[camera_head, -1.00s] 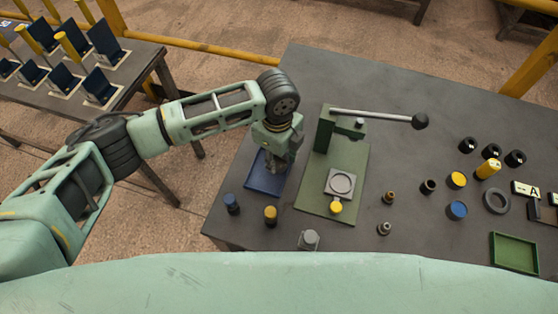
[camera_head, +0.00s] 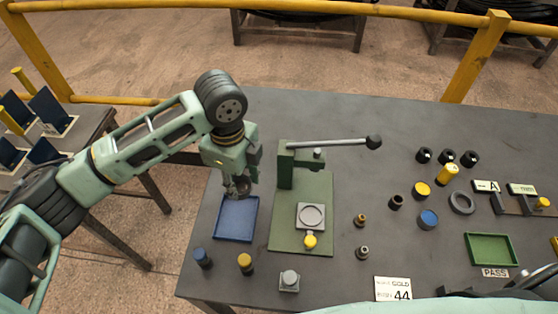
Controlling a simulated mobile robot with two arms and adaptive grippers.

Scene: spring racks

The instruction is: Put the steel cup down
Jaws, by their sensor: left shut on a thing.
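My left gripper (camera_head: 239,188) points down over the far part of the blue tray (camera_head: 236,226). It is shut on a small grey thing that I take to be the steel cup, mostly hidden by the fingers. I cannot tell whether the cup touches the tray. The rest of the tray looks empty. My right gripper cannot be made out.
A green press (camera_head: 287,165) with a long lever stands just right of the tray. Small fittings (camera_head: 362,252) stand right of it. A green tray (camera_head: 490,249) lies at right.

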